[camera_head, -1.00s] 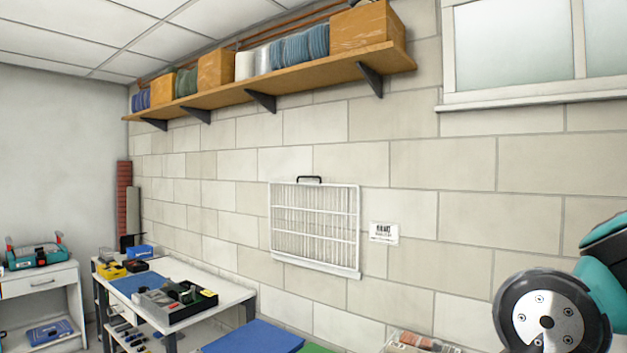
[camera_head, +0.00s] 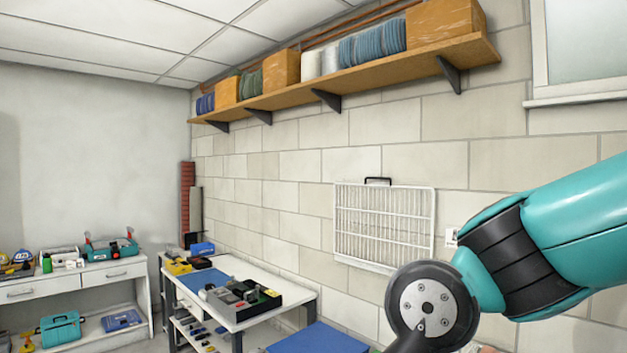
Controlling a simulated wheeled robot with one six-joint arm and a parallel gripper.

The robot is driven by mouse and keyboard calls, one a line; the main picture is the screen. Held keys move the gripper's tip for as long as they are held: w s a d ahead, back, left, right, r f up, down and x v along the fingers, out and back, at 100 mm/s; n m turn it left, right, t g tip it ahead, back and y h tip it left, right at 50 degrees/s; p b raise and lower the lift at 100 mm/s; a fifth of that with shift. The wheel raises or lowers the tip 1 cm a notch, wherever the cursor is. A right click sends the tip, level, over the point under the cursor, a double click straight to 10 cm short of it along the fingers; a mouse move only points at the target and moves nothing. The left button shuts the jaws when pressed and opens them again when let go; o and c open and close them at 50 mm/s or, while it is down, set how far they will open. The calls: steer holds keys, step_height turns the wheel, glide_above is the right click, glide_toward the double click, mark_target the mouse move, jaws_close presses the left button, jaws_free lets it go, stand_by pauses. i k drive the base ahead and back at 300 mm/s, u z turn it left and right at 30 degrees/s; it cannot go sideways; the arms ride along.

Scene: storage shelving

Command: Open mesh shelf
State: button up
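The white mesh shelf (camera_head: 384,222) is a wire-grid panel lying flat and upright against the block wall, right of the middle. A black handle (camera_head: 378,181) sits at its top edge. My teal arm with a black joint comes in from the right, and its round grey joint is in front of the panel's lower right corner in the picture. My gripper is not in view. I cannot tell how far the arm is from the panel.
A white workbench (camera_head: 295,296) with tools stands below and left of the panel. A blue box top (camera_head: 318,338) is at the bottom edge. A wooden wall shelf (camera_head: 400,65) with boxes runs above. A drawer table (camera_head: 25,291) stands at the far left.

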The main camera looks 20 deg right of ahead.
mark_target(374, 178)
steer(key=u, duration=0.45)
steer(key=i, duration=2.45)
steer(key=z, duration=1.6)
steer(key=i, duration=0.85)
steer(key=z, duration=0.75)
